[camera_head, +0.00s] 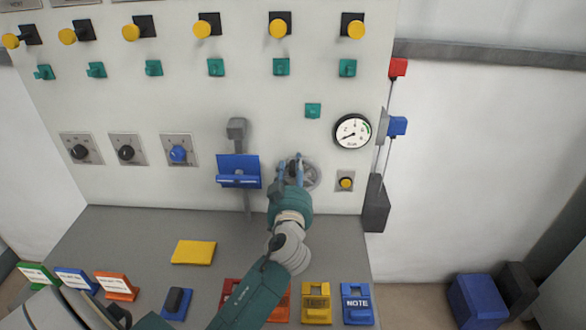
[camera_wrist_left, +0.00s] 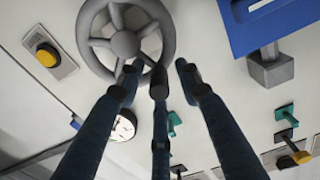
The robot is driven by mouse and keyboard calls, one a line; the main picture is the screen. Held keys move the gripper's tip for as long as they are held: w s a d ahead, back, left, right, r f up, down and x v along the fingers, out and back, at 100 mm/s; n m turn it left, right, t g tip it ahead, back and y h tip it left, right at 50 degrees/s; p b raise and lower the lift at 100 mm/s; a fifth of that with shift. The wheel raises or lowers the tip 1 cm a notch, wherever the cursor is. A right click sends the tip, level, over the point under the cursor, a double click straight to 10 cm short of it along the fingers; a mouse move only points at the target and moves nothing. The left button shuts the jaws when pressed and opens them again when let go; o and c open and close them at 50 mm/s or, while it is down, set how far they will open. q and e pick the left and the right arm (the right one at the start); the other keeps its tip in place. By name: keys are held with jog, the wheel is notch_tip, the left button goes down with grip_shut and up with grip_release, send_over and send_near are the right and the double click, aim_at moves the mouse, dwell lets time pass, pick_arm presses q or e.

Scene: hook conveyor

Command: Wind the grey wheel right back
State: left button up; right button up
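The grey wheel (camera_head: 313,173) is on the upright panel, right of the blue-plated lever and partly hidden by my gripper in the head view. In the left wrist view the spoked wheel (camera_wrist_left: 125,42) fills the top left, with its hub and rim showing. My left gripper (camera_head: 291,166) is at the wheel's left side, fingers pointing at the panel. In the wrist view the left gripper's (camera_wrist_left: 160,74) fingers are spread, with one fingertip overlapping the wheel's lower rim. Whether they touch it cannot be told. My right gripper is not in view.
A blue-plated lever (camera_head: 238,171) stands close left of the gripper. A gauge (camera_head: 352,132) and a yellow button (camera_head: 346,183) are to the right. Several knobs and switches fill the panel. A yellow block (camera_head: 193,252) lies on the grey desk (camera_head: 130,235).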

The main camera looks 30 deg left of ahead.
pick_arm(q)
grip_shut()
jog(key=shift+w+d+r+m+b, duration=0.1)
jog(key=shift+w+d+r+m, duration=0.15)
jog(key=shift+m, duration=0.45)
jog(key=shift+w+d+m+b, duration=0.15)
jog(key=shift+d+m, duration=0.15)
jog(key=shift+m, duration=0.4)
jog(key=shift+w+d+r+m+b, duration=0.15)
jog(key=shift+d+m, duration=0.15)
jog(key=shift+m, duration=0.4)
grip_release()
jog(key=shift+d+f, duration=0.1)
jog(key=v, duration=1.2)
jog(key=shift+f, duration=0.1)
